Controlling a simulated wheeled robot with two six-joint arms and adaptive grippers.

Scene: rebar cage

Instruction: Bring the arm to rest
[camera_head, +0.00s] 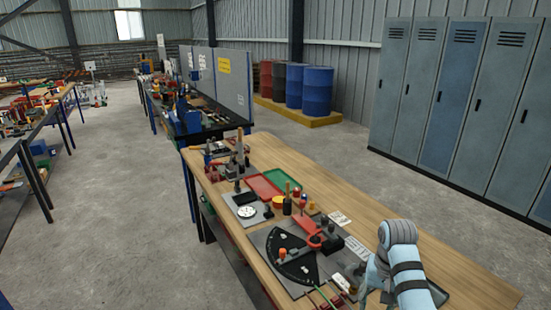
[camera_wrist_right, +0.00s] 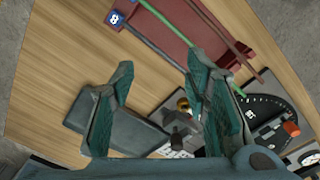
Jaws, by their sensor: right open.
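My right arm comes in at the bottom right of the head view, its light blue links above the near right end of the wooden workbench (camera_head: 460,270). In the right wrist view my right gripper (camera_wrist_right: 160,70) is open, its two teal fingers wide apart. Nothing is held between them; the wooden top and part of a dark grey flat plate (camera_wrist_right: 140,135) show in the gap, lower down. The gripper's fingers are mostly hidden behind the arm in the head view. My left arm and gripper are not in view.
On the bench are a black dial plate (camera_head: 290,258), red tray (camera_head: 263,187), green tray (camera_head: 283,178) and small tools. The wrist view shows a dark red piece (camera_wrist_right: 175,35) tagged 8, with green and red rods. Lockers (camera_head: 455,110) and barrels (camera_head: 317,92) stand beyond.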

